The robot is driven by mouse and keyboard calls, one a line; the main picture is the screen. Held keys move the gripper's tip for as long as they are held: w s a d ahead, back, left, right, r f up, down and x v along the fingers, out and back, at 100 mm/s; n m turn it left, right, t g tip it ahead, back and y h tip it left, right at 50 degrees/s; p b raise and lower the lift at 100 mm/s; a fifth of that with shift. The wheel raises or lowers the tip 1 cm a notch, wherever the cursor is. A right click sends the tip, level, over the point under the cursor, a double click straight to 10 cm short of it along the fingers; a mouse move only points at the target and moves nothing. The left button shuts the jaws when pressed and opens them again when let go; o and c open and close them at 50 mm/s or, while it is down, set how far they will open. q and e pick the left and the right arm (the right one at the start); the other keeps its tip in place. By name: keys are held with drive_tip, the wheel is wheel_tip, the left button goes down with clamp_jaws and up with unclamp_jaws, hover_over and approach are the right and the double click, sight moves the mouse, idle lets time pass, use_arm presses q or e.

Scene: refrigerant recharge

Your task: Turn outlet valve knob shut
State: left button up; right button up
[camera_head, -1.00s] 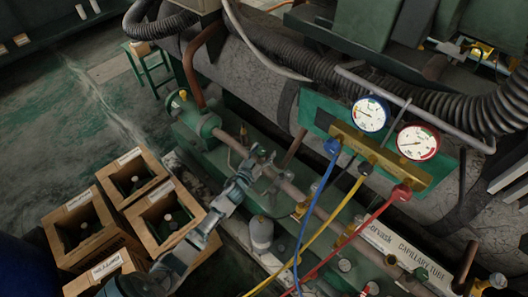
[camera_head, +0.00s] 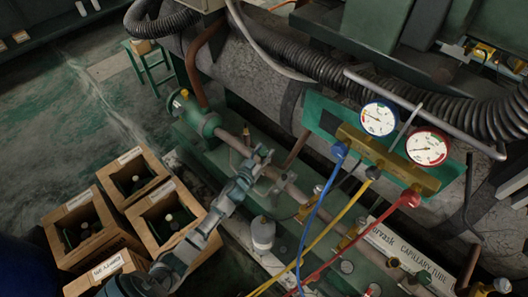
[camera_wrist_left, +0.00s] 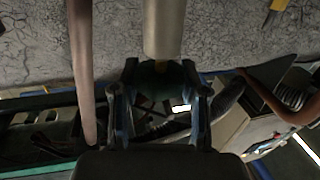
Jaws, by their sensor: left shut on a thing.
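My left gripper (camera_head: 262,156) reaches in from the lower left to the pipe run on the green machine base. In the left wrist view, its two fingers (camera_wrist_left: 160,103) are closed around the sides of a dark teal, round knob (camera_wrist_left: 158,78), which seems to be the outlet valve knob. A pale cylinder (camera_wrist_left: 165,30) stands just above the knob in that view. In the head view the fingers largely hide the knob, so its turn angle cannot be told. My right gripper is not in view.
A manifold with a blue gauge (camera_head: 379,118) and a red gauge (camera_head: 427,146) stands to the right. Blue, yellow and red hoses (camera_head: 322,200) hang from it. Wooden crates (camera_head: 135,177) with bottles stand at lower left. A grey cylinder (camera_head: 262,234) stands near the gripper.

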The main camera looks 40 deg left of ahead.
use_arm(q)
drive_tip(key=shift+f, duration=0.15)
idle(0.4)
drive_tip(key=o, duration=1.2)
drive_tip(key=shift+s, duration=0.1)
drive_tip(key=shift+c, duration=0.2)
drive_tip(key=s+d, duration=0.1)
drive_tip(key=s, duration=1)
drive_tip(key=shift+s+d, duration=0.3)
drive_tip(key=shift+s, duration=0.1)
